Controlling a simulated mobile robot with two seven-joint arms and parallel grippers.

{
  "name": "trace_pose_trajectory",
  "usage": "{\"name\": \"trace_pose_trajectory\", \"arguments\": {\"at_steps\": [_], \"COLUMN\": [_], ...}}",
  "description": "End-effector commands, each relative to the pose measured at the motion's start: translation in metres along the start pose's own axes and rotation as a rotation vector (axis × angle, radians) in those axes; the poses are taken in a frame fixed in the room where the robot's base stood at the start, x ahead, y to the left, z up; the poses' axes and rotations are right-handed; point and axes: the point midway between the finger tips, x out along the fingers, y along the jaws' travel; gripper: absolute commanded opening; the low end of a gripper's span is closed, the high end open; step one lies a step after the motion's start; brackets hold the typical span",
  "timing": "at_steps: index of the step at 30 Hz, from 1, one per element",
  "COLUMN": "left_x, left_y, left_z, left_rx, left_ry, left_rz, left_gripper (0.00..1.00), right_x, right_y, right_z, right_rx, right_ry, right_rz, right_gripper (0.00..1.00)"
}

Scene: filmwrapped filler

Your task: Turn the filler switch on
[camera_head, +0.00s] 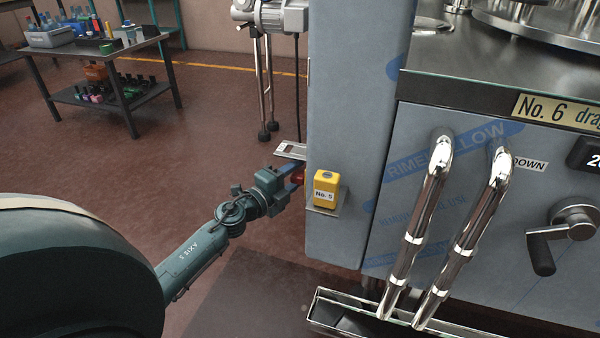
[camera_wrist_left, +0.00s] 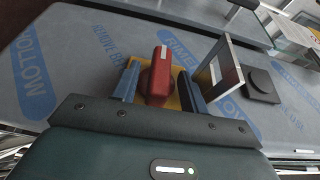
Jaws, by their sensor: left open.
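The filler switch (camera_wrist_left: 160,76) is a red handle on a yellow plate (camera_wrist_left: 186,100), fixed to the film-wrapped grey cabinet (camera_wrist_left: 75,60). In the head view a little of the red switch (camera_head: 298,175) shows at the left edge of the cabinet (camera_head: 345,100). My left gripper (camera_head: 291,183) is open at that edge. In the left wrist view its two fingers (camera_wrist_left: 158,88) stand on either side of the red handle, with gaps visible. Whether a finger touches it lower down is hidden. My right gripper is in neither view.
A yellow No. 5 button box (camera_head: 327,188) sits on the cabinet's front, close to my left gripper. A metal bracket (camera_wrist_left: 228,75) stands right of the switch in the wrist view. Chrome pipes (camera_head: 425,225) are at right. A work table (camera_head: 95,50) stands far left.

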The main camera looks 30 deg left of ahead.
Motion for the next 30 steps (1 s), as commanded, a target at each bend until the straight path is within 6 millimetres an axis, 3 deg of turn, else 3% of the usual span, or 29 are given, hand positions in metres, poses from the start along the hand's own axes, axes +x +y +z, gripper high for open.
{"name": "trace_pose_trajectory", "arguments": {"at_steps": [6,16,30], "left_x": [0.019,0.021,0.021], "left_y": [0.001,0.001,0.001], "left_z": [0.0,-0.001,0.0], "left_rx": [-0.001,-0.001,-0.001], "left_ry": [0.0,0.0,0.0], "left_rz": [0.0,0.001,0.0], "left_gripper": [0.44,0.43,0.04], "right_x": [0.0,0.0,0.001], "right_y": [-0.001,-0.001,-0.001], "right_z": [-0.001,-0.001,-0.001], "right_rx": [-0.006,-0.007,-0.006], "right_ry": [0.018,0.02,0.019], "right_rz": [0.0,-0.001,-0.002], "right_gripper": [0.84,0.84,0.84]}}
